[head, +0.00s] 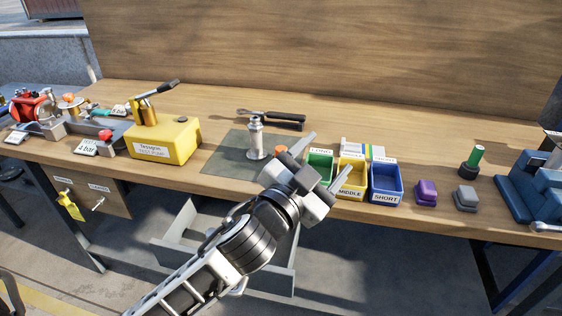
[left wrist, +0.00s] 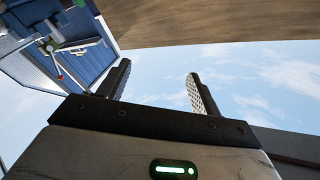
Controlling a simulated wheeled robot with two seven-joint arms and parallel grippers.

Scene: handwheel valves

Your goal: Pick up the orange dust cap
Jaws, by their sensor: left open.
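The orange dust cap (head: 281,150) shows as a small orange patch on the workbench. It sits at the right side of the dark mat (head: 226,160), just behind my left gripper, which partly hides it. My left gripper (head: 330,150) is open and empty, its two fingers pointing up and to the right, away from the cap. My right gripper is not in view.
A metal valve stem (head: 255,138) stands upright on the mat, left of the cap. Green (head: 319,168), yellow (head: 350,190) and blue (head: 386,184) bins stand to the right. A yellow box (head: 165,142) stands left. An open drawer (head: 185,235) is below the bench edge.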

